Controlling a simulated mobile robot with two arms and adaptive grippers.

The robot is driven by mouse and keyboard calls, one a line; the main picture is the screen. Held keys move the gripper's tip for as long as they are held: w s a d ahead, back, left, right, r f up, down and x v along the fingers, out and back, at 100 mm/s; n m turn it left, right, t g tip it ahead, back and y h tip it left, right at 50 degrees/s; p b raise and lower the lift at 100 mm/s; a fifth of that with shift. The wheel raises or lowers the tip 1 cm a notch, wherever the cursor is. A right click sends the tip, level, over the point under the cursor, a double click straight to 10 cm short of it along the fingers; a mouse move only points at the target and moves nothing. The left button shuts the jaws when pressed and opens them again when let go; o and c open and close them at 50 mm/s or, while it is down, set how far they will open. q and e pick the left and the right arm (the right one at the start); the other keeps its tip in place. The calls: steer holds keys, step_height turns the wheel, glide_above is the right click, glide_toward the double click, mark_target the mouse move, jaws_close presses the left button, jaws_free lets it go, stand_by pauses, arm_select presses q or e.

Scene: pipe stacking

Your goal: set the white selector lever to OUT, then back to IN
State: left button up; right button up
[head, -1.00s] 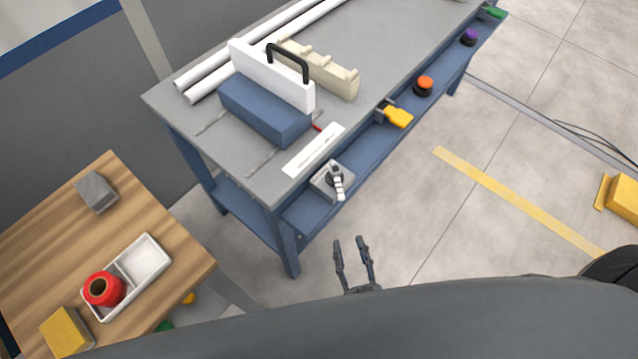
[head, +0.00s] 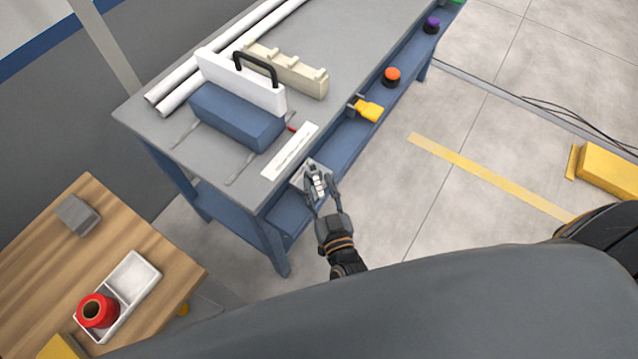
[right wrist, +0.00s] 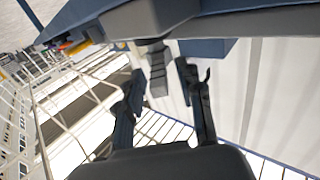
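The white selector lever (head: 317,184) sits on a small grey box (head: 299,175) on the blue front rail of the workbench. My right gripper (head: 321,188) is open at the lever, with its fingers on either side of it. In the right wrist view the ribbed lever (right wrist: 158,78) shows between the two spread fingers (right wrist: 161,88), with a gap visible beside it. The fingers partly cover the box in the head view. No IN or OUT marking is readable. My left gripper is not in view.
The workbench (head: 150,118) carries a blue block (head: 235,118), a white plate with a black handle (head: 240,80), and white pipes. A yellow handle (head: 368,110), an orange button (head: 392,75) and a purple button (head: 432,25) line the rail. A wooden table (head: 150,245) stands at left.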

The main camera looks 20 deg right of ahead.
steer(key=shift+w, duration=0.2)
steer(key=shift+c, duration=0.2)
jaws_close()
